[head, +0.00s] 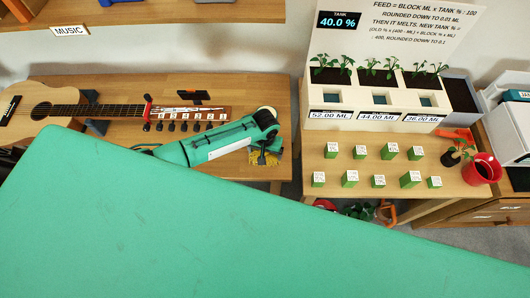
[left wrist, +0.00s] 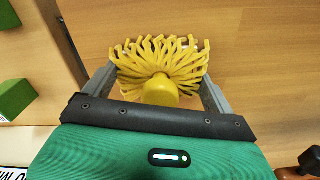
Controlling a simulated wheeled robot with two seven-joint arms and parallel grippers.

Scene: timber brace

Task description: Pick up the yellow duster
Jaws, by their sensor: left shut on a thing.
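The yellow duster (head: 266,159) has a fringe of thick yellow strands and a rounded yellow knob. My left gripper (head: 270,147) is shut on it, at the right end of the left wooden table. In the left wrist view, the duster (left wrist: 160,62) sits between the two grey fingers of the left gripper (left wrist: 157,78), with its knob toward the palm. I cannot tell whether the duster touches the tabletop. My right gripper is not in view.
A guitar (head: 60,108) lies on the left table (head: 240,95). Across a gap, the right table (head: 395,150) holds several green blocks (head: 350,178), a white planter (head: 390,100) and a red pot (head: 482,169). A shelf (head: 190,12) hangs above the left table.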

